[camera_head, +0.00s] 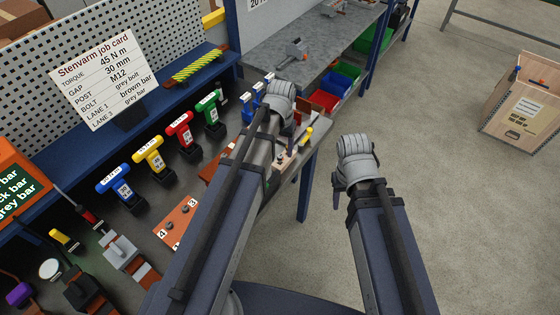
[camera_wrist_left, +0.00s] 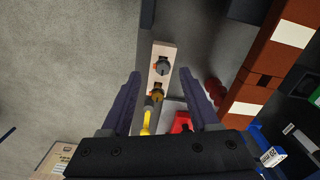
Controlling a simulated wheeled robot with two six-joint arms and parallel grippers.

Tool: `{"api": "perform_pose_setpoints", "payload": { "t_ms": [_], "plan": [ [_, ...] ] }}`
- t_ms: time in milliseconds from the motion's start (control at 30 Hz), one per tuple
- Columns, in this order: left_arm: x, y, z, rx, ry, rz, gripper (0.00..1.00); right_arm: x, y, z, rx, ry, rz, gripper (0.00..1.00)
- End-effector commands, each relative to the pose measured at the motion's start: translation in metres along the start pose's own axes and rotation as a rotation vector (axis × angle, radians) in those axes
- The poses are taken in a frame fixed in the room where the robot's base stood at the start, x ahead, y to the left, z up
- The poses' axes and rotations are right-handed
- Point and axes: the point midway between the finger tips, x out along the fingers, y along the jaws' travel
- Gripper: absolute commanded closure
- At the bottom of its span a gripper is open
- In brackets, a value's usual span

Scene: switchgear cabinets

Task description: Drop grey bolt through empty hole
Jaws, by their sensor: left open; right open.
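A light wooden block (camera_wrist_left: 164,48) lies below my left gripper (camera_wrist_left: 161,74) in the left wrist view. A grey bolt (camera_wrist_left: 162,67) and a brass-coloured bolt (camera_wrist_left: 156,92) stand in the block, between the open fingers in that picture. I cannot tell whether the fingers touch the grey bolt. In the head view my left arm hides most of the left gripper and the block. A copper-brown plate marked 3 and 4 (camera_head: 178,224) lies on the bench; its holes are hard to make out. My right gripper (camera_head: 338,190) is open and empty, over the floor.
Blue, yellow, red and green T-handled tools (camera_head: 179,133) stand along the bench. A job card (camera_head: 103,78) leans at the back. Brown bars with white labels (camera_wrist_left: 292,34) lie to the right in the wrist view. A wooden crate (camera_head: 522,108) stands on open floor.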

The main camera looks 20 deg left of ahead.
Motion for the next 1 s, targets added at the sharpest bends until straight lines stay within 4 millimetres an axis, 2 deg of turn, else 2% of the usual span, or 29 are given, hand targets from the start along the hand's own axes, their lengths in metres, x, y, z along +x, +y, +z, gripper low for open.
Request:
{"api": "perform_pose_setpoints", "payload": {
  "t_ms": [433,733,767,1000],
  "plan": [
    [0.049,-0.004,-0.004,0.0,0.0,0.0,0.39,0.049,-0.005,-0.003,0.002,0.0,0.0,0.5],
    [0.05,-0.004,-0.004,0.0,0.0,0.0,0.39,0.05,-0.005,-0.003,0.002,0.0,0.0,0.5],
    [0.05,-0.004,-0.004,0.0,0.0,0.0,0.4,0.05,-0.005,-0.003,0.002,0.0,0.0,0.5],
    [0.05,-0.004,-0.004,0.0,0.0,0.0,0.67,0.05,-0.005,-0.003,0.002,0.0,0.0,0.5]
  ]
}}
